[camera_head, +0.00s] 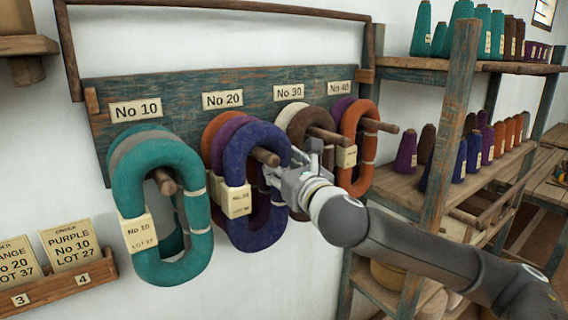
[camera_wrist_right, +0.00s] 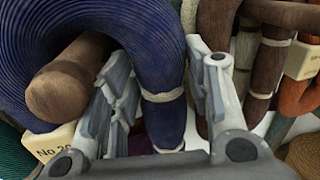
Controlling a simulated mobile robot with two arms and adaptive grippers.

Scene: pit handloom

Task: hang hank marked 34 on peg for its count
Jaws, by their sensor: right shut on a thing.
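A dark blue hank (camera_head: 239,170) hangs around the No 20 peg (camera_head: 265,156), whose end sticks out through the loop. It carries a cream tag (camera_head: 236,201) that seems to read No 20; the lot is too small to read. My right gripper (camera_head: 283,172) is shut on the right side of this blue hank. In the right wrist view the gripper (camera_wrist_right: 163,85) has its fingers on both sides of the strand of the blue hank (camera_wrist_right: 160,60), just right of the peg end (camera_wrist_right: 68,85). I cannot read 34 anywhere. My left gripper is not in view.
A teal hank (camera_head: 124,185) hangs on the No 10 peg (camera_head: 164,182). Brown hanks (camera_head: 299,125) are on the No 30 peg and an orange hank (camera_head: 351,122) on the No 40 peg. A card ledge (camera_head: 70,287) is at lower left; shelves with cones (camera_head: 405,150) stand right.

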